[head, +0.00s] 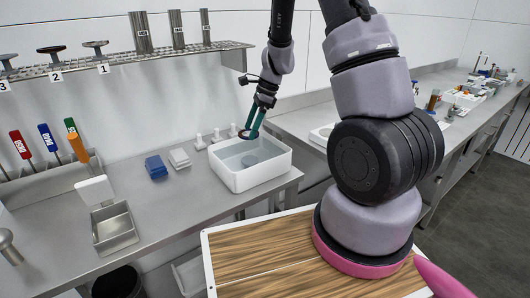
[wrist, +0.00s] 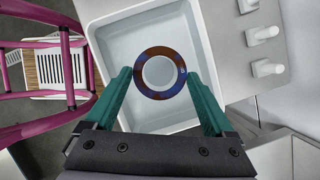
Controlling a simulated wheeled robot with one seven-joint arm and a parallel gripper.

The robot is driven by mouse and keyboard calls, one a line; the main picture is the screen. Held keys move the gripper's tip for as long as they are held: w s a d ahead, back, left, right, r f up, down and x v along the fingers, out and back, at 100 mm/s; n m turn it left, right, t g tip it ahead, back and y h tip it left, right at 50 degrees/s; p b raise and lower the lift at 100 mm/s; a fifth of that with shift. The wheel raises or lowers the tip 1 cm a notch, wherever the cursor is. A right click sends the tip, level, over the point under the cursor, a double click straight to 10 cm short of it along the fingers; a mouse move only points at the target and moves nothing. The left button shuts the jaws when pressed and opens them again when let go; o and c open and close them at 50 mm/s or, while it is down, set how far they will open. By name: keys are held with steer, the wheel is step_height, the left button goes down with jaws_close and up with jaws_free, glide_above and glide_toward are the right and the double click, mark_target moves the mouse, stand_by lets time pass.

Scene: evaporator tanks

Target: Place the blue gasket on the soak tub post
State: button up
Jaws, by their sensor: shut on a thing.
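My gripper (head: 257,121) is shut on the blue gasket (wrist: 160,95), a flat ring with brown patches. The fingers, green in the wrist view (wrist: 160,80), hold it from both sides. The gasket also shows in the head view (head: 247,135), held above the white soak tub (head: 270,178). The tub is an open rectangular basin and also shows in the wrist view (wrist: 112,50). A grey round shape (head: 249,160) shows inside the tub below the gasket; I cannot tell whether it is the post or a shadow. The gasket's hole shows only a pale surface.
Several white pegs (head: 216,134) stand behind the tub. A blue block (head: 156,168) and a pale block (head: 179,159) lie left of it. A metal tray (head: 114,229) and coloured-handled tools (head: 48,138) are further left. A wall shelf (head: 125,58) runs behind.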

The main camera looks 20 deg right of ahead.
glide_above(249, 160)
steer(key=d, duration=0.2)
steer(key=f, duration=0.5)
steer(key=shift+a+f, duration=0.2)
steer(key=shift+f, duration=2.1)
steer(key=shift+a+f, duration=0.1)
steer(key=shift+f, duration=0.25)
steer(key=o, duration=1.1)
steer(key=shift+o, duration=0.2)
steer(key=shift+r, duration=0.1)
